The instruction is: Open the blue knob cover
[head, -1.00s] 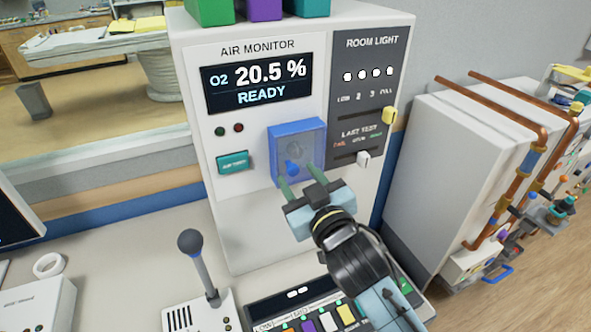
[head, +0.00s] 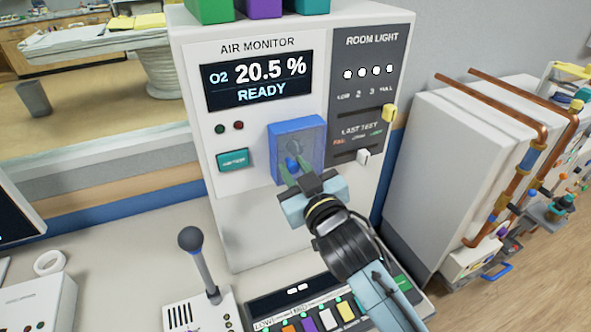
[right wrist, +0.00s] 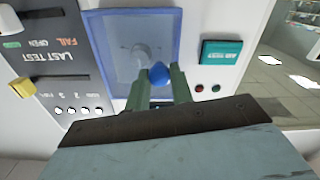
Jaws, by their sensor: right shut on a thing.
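The blue knob cover (head: 311,130) is a translucent blue box on the front of the air monitor (head: 230,135), and it looks closed. A grey dial shows through it, and a small blue knob (right wrist: 159,73) stands out on its face. My right gripper (head: 290,172) is at the cover's lower part, its green fingers shut on the blue knob. In the right wrist view the two fingertips (right wrist: 160,80) sit either side of the knob, and the cover (right wrist: 113,50) fills the space behind. My left gripper is not in view.
A teal button (head: 233,160) is left of the cover. A yellow slider (head: 389,114) and a white slider (head: 363,157) are on the dark panel to its right. A microphone (head: 190,241) stands on the desk at lower left. Coloured boxes (head: 258,8) sit on top.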

